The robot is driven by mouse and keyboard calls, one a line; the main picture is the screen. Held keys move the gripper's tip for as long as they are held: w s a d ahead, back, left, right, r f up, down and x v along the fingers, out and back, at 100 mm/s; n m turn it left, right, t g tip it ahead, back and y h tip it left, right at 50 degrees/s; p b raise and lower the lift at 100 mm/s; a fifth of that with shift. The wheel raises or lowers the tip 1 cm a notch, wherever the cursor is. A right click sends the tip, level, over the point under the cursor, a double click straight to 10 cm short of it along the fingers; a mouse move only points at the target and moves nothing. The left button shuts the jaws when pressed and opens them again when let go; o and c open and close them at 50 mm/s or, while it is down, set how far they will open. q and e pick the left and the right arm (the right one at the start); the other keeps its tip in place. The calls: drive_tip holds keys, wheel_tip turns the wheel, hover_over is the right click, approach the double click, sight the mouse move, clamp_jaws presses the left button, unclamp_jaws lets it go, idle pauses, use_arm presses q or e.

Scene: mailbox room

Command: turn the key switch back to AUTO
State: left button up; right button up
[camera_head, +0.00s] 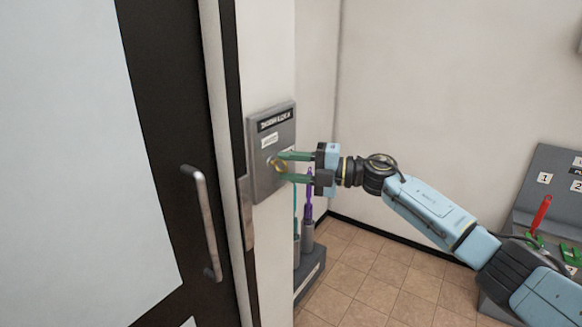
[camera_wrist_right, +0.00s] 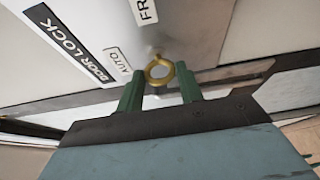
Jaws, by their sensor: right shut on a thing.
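The grey key switch panel (camera_head: 262,188) is on the wall right of the door. In the wrist view the panel (camera_wrist_right: 110,22) reads DOOR LOCK, with a white AUTO label (camera_wrist_right: 117,61) and a second label starting FR (camera_wrist_right: 144,10). A brass key with a ring-shaped head (camera_wrist_right: 159,71) sits at the panel; it shows small in the head view (camera_head: 281,167). My right gripper (camera_head: 283,167) has its green fingers on either side of the key head and is shut on it. The key's exact angle is hard to tell. My left gripper is out of view.
The dark-framed door with a metal handle (camera_head: 204,222) stands left of the panel. A holder (camera_head: 310,270) with a purple-handled item (camera_head: 309,190) stands below. A grey numbered board (camera_head: 548,185) with a red item (camera_head: 540,213) is at the right. Tiled floor (camera_head: 380,275) between is clear.

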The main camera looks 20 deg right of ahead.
drive_tip(key=o, duration=1)
drive_tip(key=b+v, duration=0.2)
drive_tip(key=v, duration=1.1)
drive_tip(key=shift+s+d, duration=0.1)
drive_tip(key=shift+d, duration=0.05)
